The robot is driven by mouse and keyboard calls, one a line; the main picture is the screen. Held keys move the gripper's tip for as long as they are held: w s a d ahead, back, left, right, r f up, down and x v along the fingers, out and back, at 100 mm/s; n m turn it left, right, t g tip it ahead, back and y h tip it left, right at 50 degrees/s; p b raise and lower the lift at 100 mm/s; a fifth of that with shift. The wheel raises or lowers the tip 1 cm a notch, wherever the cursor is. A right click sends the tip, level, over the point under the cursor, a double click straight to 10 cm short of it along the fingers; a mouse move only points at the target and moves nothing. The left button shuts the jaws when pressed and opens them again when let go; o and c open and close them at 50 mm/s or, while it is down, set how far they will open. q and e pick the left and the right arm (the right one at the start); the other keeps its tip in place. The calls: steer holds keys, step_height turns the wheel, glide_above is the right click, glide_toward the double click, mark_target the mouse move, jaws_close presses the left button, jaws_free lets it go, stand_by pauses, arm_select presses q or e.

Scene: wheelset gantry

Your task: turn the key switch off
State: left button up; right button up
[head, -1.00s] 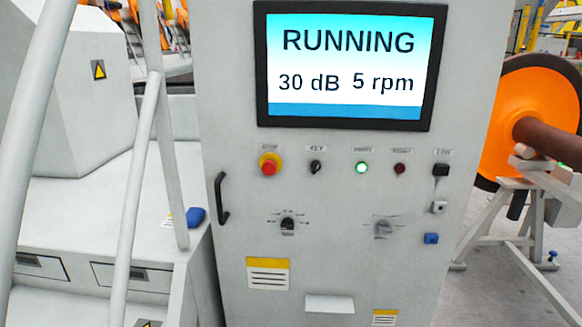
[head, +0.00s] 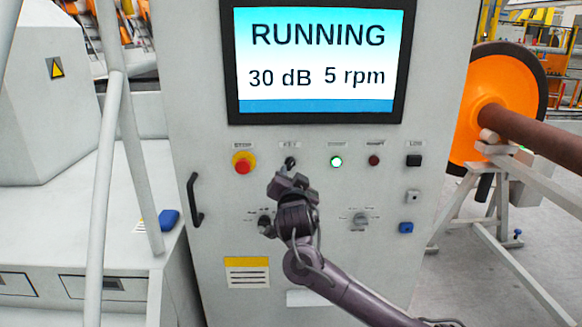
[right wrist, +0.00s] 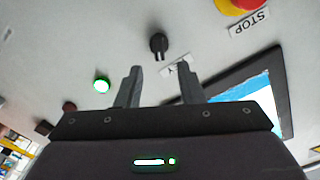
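The key switch (head: 290,162) is a small black knob under a "KEY" label on the grey cabinet, between the red stop button and the lit green lamp. It also shows in the right wrist view (right wrist: 159,44), ahead of the fingers and apart from them. My right gripper (head: 286,178) is just below the key switch in the head view. In the right wrist view its two fingers (right wrist: 160,82) are spread with nothing between them. The screen (head: 318,62) reads RUNNING, 30 dB, 5 rpm. My left gripper is not in view.
The red stop button (head: 243,163) on its yellow collar is left of the key switch. The green lamp (head: 336,162) and a dark red button (head: 374,160) are to its right. Two rotary knobs sit lower; the right one (head: 361,220) shows clearly. A black handle (head: 195,200) sticks out at left.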

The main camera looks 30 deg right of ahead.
mark_target(291, 166)
steer(key=p+x, duration=0.1)
steer(key=x, duration=0.5)
steer(key=shift+w+p, duration=0.15)
steer(key=shift+p, duration=0.15)
steer(key=shift+w+d+f, duration=0.2)
steer(key=shift+w+d, duration=0.05)
steer(key=shift+w, duration=0.15)
steer(key=shift+c, duration=0.2)
steer(key=c, duration=0.6)
steer(key=shift+c, duration=0.3)
